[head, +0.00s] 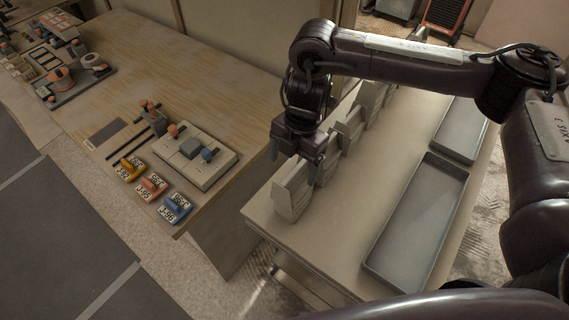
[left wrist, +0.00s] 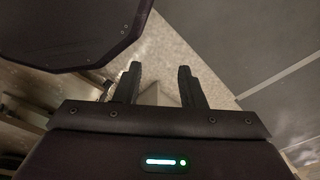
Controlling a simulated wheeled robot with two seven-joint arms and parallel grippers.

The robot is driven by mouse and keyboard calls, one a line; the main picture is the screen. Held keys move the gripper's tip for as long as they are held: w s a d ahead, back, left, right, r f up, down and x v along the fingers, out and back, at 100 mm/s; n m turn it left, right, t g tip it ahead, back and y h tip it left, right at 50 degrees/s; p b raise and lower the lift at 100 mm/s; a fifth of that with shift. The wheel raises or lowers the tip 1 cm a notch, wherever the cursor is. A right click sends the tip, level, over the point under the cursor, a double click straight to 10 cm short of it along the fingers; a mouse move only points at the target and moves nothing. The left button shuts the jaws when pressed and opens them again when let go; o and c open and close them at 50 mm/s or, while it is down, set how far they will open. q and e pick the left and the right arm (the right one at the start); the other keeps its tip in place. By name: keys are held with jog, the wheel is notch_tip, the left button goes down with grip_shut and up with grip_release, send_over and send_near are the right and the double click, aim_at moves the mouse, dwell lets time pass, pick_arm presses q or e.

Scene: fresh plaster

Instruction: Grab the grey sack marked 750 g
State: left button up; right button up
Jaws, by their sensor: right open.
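Several pale grey sacks stand upright in a row on the light table in the head view. The nearest sack (head: 291,192) is at the table's near left end; another sack (head: 328,160) stands just behind it, and a further sack (head: 350,124) beyond that. No 750 g marking is legible on any of them from here. My right gripper (head: 307,160) points down with open jaws at the top of the row, by the nearest two sacks. I cannot tell whether it touches them. My left gripper (left wrist: 158,80) shows in the left wrist view, open and empty above the floor.
Two empty grey trays, a near tray (head: 371,260) and a far tray (head: 438,140), lie on the right of the light table (head: 330,245). A wooden bench (head: 190,80) at left holds a switch panel (head: 213,160) and coloured numbered tags (head: 152,187). A floor gap separates the tables.

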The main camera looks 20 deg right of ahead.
aim_at(294, 181)
jog(key=shift+s+d+f+h, duration=0.3)
jog(key=shift+s+d+f, duration=0.2)
jog(key=shift+f, duration=0.3)
jog(key=shift+a+f, duration=0.1)
jog(key=shift+f, duration=0.2)
jog(key=f, duration=0.4)
jog(key=shift+w+a+f, duration=0.3)
pick_arm(q)
jog(key=s, duration=0.3)
jog(key=shift+s+d+f+g, duration=0.15)
jog(key=shift+s+f+g, duration=0.15)
pick_arm(e)
jog(key=shift+f, duration=0.1)
jog(key=shift+f, duration=0.15)
pick_arm(q)
jog(key=shift+w, duration=0.15)
pick_arm(e)
grip_shut()
